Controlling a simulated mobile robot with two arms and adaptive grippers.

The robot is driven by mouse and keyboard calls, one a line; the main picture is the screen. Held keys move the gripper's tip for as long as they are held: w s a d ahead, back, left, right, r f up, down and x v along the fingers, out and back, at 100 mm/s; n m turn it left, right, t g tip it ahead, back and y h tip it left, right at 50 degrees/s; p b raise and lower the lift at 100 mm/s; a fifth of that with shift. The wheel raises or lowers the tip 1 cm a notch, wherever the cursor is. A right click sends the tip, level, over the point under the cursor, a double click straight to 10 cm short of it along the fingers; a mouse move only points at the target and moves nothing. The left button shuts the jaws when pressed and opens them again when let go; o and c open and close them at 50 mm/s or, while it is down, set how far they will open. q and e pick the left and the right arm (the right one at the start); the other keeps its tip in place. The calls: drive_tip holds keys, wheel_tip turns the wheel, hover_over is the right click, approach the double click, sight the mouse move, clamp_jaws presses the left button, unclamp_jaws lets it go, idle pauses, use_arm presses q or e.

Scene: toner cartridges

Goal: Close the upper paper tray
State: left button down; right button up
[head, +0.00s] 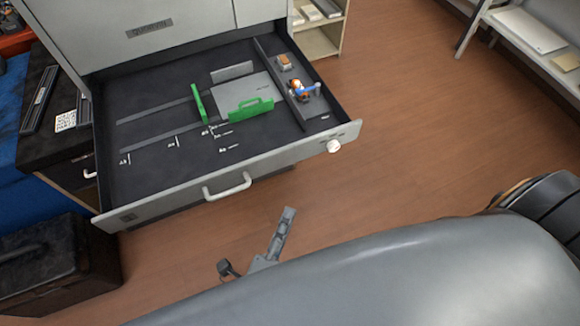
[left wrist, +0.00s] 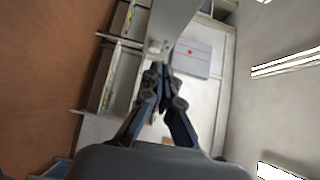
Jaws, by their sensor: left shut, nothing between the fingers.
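The upper paper tray (head: 160,190) is pulled far out of the large grey machine (head: 170,35) in the head view. My right gripper is out of sight.
Small orange and blue items (head: 298,90) sit in the tray's right compartment. A dark cabinet (head: 65,130) stands left of the tray and a black case (head: 60,265) is on the left. Shelves (head: 535,35) stand at the upper right. Brown floor is clear on the right.

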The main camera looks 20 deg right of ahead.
sight(299, 155)
use_arm(q)
drive_tip(key=shift+w+a+p+x, duration=0.3)
drive_tip(key=shift+a+p+x, duration=0.05)
drive_tip(key=shift+x, duration=1.6)
drive_tip(key=shift+w+a+p+x, duration=0.35)
drive_tip(key=shift+x, duration=1.55)
drive_tip(key=shift+w+a+p+x, duration=0.3)
drive_tip(key=shift+a+p+x, duration=0.05)
drive_tip(key=shift+x, duration=1.6)
